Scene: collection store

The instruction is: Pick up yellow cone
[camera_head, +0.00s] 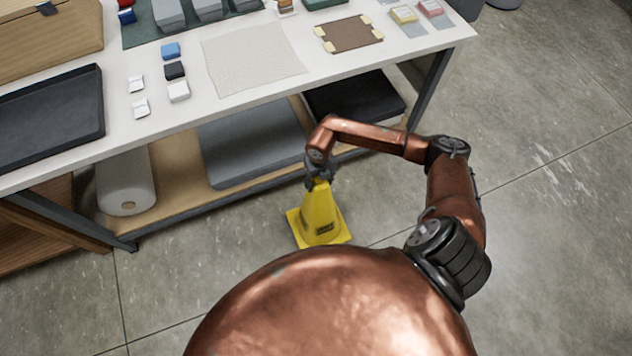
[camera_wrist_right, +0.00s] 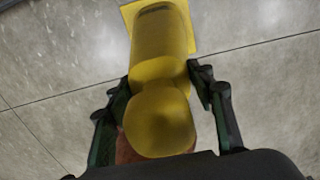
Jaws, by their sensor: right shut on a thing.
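The yellow cone (camera_head: 321,214) stands upright on the concrete floor in front of the table, its square base flat as far as the head view shows. My right gripper (camera_head: 318,179) is at the cone's top, shut on it from above. In the right wrist view the cone (camera_wrist_right: 160,45) runs away between the two dark fingers of my right gripper (camera_wrist_right: 158,85), one finger on each side of its upper part. My left gripper is not in the head view.
A white table (camera_head: 330,75) holds a dark tray (camera_head: 60,120), a cloth mat (camera_head: 252,58), a brown board (camera_head: 349,34) and small boxes. Floor at right is clear.

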